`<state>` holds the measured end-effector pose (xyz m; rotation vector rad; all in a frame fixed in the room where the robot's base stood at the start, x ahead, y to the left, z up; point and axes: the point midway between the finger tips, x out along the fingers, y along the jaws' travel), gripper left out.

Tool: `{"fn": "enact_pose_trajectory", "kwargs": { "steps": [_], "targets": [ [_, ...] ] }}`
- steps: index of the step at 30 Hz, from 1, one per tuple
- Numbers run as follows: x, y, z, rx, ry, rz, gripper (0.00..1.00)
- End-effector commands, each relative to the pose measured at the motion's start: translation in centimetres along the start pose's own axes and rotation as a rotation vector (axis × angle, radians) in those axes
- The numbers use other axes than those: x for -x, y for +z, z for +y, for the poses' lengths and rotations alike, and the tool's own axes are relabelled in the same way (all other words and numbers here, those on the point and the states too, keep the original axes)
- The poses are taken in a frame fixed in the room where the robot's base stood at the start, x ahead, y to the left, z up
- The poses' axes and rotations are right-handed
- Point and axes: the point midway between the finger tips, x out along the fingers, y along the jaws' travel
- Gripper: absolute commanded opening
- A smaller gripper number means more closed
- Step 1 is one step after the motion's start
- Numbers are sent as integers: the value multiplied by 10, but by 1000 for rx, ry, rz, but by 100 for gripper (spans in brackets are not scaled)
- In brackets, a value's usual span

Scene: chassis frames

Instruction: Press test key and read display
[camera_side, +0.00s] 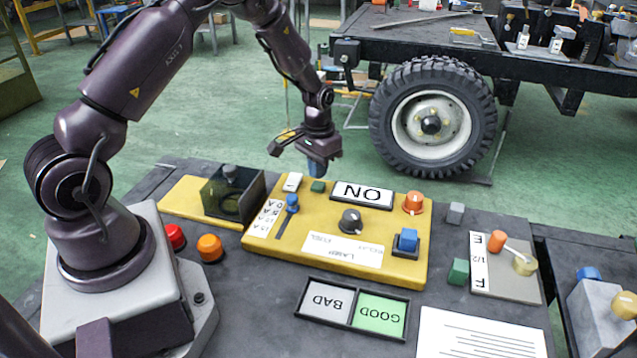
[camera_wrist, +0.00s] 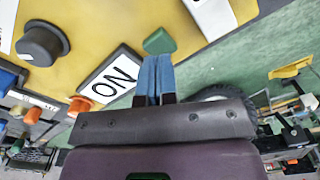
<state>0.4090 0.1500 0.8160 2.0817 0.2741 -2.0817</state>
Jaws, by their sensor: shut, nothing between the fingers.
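The yellow panel (camera_side: 262,240) lies on the dark bench top. A small green key (camera_side: 318,186) sits near its far edge, between a white rocker switch (camera_side: 292,182) and a white display (camera_side: 362,194) reading "ON". My gripper (camera_side: 317,172) is shut and empty, its blue fingertips pointing down close over the green key. In the wrist view the fingertips (camera_wrist: 155,60) end beside the green key (camera_wrist: 159,41), with the "ON" display (camera_wrist: 110,75) next to them. I cannot tell whether the fingers touch the key. No key label is readable.
The panel also carries a dark knob (camera_side: 351,221), a blue slider (camera_side: 292,203), an orange knob (camera_side: 413,202) and a blue switch (camera_side: 407,240). A BAD/GOOD tray (camera_side: 352,309) lies in front. A dark open box (camera_side: 232,193) stands left of the panel. A wheeled cart (camera_side: 432,112) stands behind.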

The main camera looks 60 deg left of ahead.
Motion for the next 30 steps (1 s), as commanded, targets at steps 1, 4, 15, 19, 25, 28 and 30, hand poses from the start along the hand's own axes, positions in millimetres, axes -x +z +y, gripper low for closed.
{"fn": "enact_pose_trajectory", "kwargs": {
  "steps": [1,4,15,19,25,28,30],
  "targets": [
    [-1,0,0,0,0,0,0],
    [-3,0,0,0,0,-1,0],
    [-14,0,0,0,0,-1,0],
    [-18,0,0,0,0,-1,0],
    [-24,0,0,0,0,0,0],
    [-27,0,0,0,0,0,0],
    [-29,0,0,0,0,0,0]
  ]
}}
